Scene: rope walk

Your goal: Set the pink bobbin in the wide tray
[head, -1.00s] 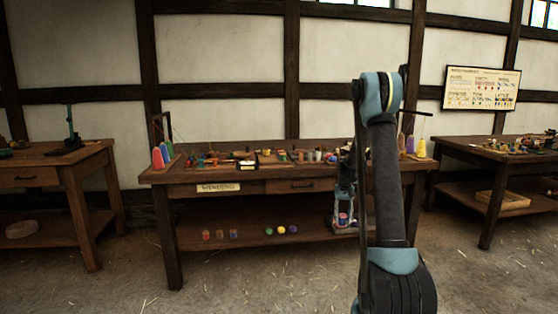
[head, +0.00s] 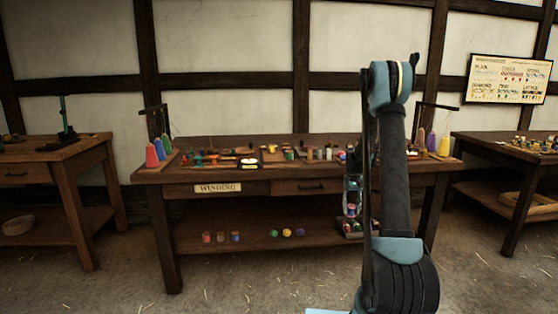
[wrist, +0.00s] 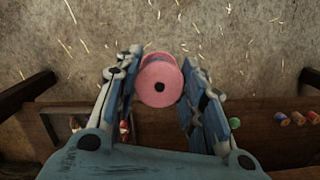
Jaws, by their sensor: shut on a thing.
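The pink bobbin (wrist: 160,82) is between the fingers of my gripper (wrist: 160,62) in the wrist view, with its round end and dark centre hole facing the camera. The fingers are shut on its two sides. In the head view my gripper (head: 352,190) hangs low in front of the right part of the winding bench, and the bobbin (head: 351,209) shows small at its tip. A tray (head: 350,236) with several coloured things sits behind and below it on the lower shelf. I cannot tell whether it is the wide tray.
The winding bench (head: 285,180) has a cluttered top. Other benches stand left (head: 50,165) and right (head: 510,150). The floor ahead is clear.

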